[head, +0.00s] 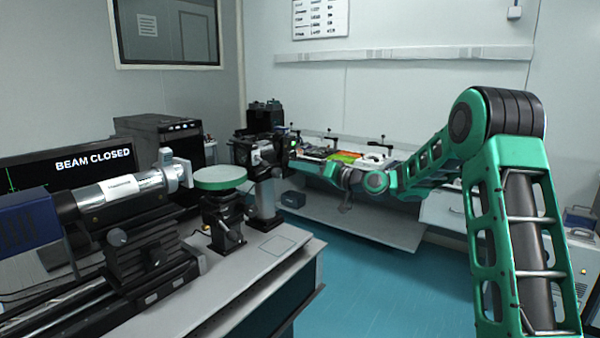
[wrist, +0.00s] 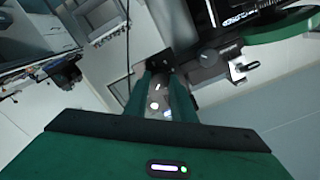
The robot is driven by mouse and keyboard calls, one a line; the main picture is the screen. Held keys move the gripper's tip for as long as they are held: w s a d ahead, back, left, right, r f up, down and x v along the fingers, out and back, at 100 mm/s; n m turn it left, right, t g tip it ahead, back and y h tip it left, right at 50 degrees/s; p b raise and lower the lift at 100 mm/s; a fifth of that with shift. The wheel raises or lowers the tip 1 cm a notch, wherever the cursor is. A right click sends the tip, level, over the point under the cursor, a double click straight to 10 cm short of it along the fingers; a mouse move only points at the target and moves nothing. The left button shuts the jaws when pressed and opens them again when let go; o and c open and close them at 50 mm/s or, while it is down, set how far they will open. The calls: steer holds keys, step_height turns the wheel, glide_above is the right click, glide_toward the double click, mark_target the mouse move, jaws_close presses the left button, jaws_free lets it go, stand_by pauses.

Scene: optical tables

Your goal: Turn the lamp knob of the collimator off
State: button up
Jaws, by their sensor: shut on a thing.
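A black unit on a post (head: 258,152), which looks like the collimator, stands at the far end of the near bench. My gripper (head: 333,172) is at its right side, with the arm reaching in from the right. In the wrist view my gripper (wrist: 160,72) is shut on a small dark part at its fingertips, which I take for the lamp knob (wrist: 159,60). The fingers hide most of the knob, and its setting cannot be read.
A round green-topped stage (head: 220,178) stands left of the black unit. A long tube instrument with a blue end (head: 30,222) lies further left. A monitor (head: 80,163) reads "BEAM CLOSED". A second bench with trays (head: 345,157) stands behind. The blue floor (head: 370,270) is clear.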

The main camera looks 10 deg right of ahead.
steer(key=n, duration=0.8)
steer(key=shift+f+n, duration=0.35)
steer(key=shift+n, duration=0.05)
stand_by(0.4)
steer(key=o, duration=1.1)
steer(key=shift+d, duration=0.1)
steer(key=shift+c, duration=0.2)
steer(key=shift+r, duration=0.15)
steer(key=v, duration=1)
steer(key=shift+s+d, duration=0.2)
steer(key=shift+s, duration=0.05)
